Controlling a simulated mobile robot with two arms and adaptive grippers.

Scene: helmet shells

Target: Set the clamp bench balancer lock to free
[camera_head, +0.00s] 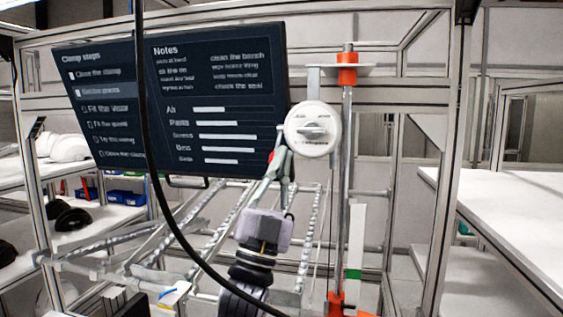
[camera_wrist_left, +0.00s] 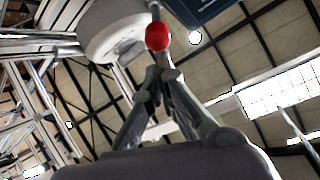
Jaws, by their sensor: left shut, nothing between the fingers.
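The balancer (camera_head: 313,146) is a round white housing with a grey knob-like piece on its face, mounted beside an upright post. Its face lettering is too small to read. In the head view only a red sliver (camera_head: 271,157) shows beside the fingers. My left gripper (camera_head: 284,151) points up at the housing's lower left, shut and empty. Whether it touches the ball or stem is unclear. My right gripper is not in view.
A dark screen (camera_head: 215,100) with clamp steps and notes stands behind, left of the balancer. The post (camera_head: 347,200) carries orange clamps. A black cable crosses in front of the screen. White shelves (camera_head: 500,200) stand right, shelves with helmet shells left.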

